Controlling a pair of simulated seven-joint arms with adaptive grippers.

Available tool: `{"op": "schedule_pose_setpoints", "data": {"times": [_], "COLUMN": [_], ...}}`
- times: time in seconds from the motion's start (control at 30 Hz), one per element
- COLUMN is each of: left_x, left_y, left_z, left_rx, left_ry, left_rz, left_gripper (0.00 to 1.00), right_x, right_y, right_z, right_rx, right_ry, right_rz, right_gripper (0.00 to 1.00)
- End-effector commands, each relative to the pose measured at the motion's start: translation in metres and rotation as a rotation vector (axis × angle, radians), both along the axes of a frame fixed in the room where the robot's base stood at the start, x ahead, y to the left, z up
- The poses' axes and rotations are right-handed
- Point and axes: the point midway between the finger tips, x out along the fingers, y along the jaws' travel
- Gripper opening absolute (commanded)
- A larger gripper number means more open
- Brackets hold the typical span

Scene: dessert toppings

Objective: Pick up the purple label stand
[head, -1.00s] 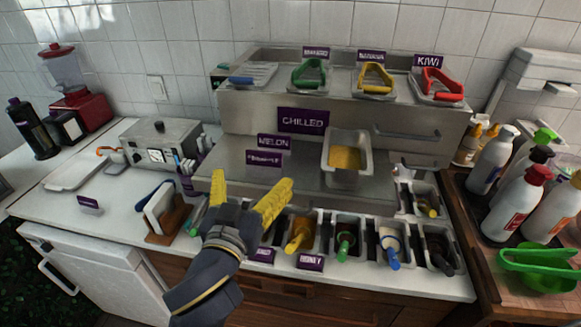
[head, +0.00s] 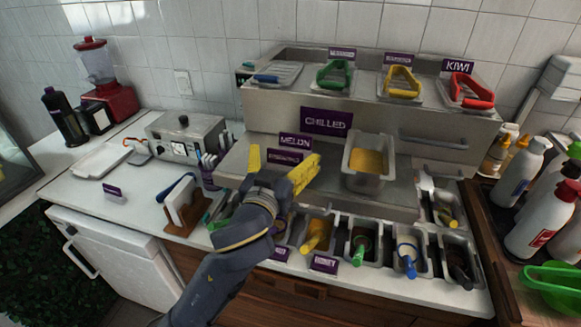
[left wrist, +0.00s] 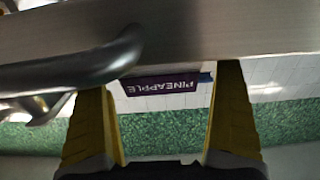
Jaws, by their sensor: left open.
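Several purple label stands are in view, so I cannot tell from looks alone which one is meant. In the head view, one (head: 286,156) stands on the steel counter below the MELON label (head: 295,141), its text too small to read. My left gripper (head: 281,164), with yellow fingers, is open just in front of it. In the left wrist view, a purple label reading PINEAPPLE (left wrist: 160,85) appears upside down between the open fingers of the left gripper (left wrist: 167,80), with nothing visibly gripped. My right gripper is not in view.
A steel pan of yellow topping (head: 366,161) stands right of the labels. The CHILLED sign (head: 326,122) is on the steel front behind. Several topping bins with coloured handles line the counter front. A wooden holder (head: 188,212) stands to the left.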

Motion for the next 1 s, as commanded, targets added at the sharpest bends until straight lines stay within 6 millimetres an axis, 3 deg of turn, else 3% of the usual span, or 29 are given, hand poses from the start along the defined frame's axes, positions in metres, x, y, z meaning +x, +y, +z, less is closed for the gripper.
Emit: {"op": "schedule_pose_setpoints", "data": {"times": [0.27,0.77,1.0], "left_x": [0.0016,0.0014,0.0013], "left_y": [0.0001,0.0000,-0.0001], "left_z": [0.0003,0.0002,0.0010], "left_rx": [-0.001,0.000,-0.001], "left_ry": [-0.001,0.000,-0.001], "left_rz": [0.001,0.000,0.000], "left_gripper": [1.00,0.42,0.42], "right_x": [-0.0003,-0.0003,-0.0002], "right_y": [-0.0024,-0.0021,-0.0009], "right_z": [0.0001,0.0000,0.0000], "right_rx": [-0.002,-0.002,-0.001], "right_ry": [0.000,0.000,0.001], "right_rz": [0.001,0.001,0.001], "right_gripper": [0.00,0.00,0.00]}}
